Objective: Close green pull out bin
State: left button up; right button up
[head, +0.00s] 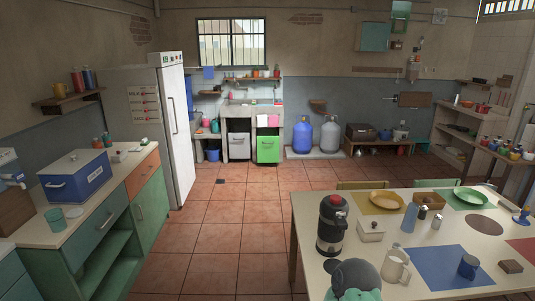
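The green pull out bin (268,151) is across the room, under the sink counter (240,109) at the back wall. Its bright green front faces me, with a dark strip along its top. Its lower edge sits a little lower in the picture than that of the grey bin (239,147) to its left, so it appears to stand somewhat forward. I cannot tell exactly how far out it is. Neither of my grippers is in view.
A table (420,250) laid with dishes is at right. Green cabinets (90,235) and a white fridge (176,125) line the left. Blue and grey gas cylinders (302,136) stand right of the bin.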

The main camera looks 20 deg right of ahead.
aim_at(268, 139)
jog(key=i+z, duration=0.3)
jog(key=i, duration=7.9)
jog(key=i+j+z, duration=0.2)
jog(key=i, duration=0.25)
jog(key=i+j+z, duration=0.15)
jog(key=i, duration=0.35)
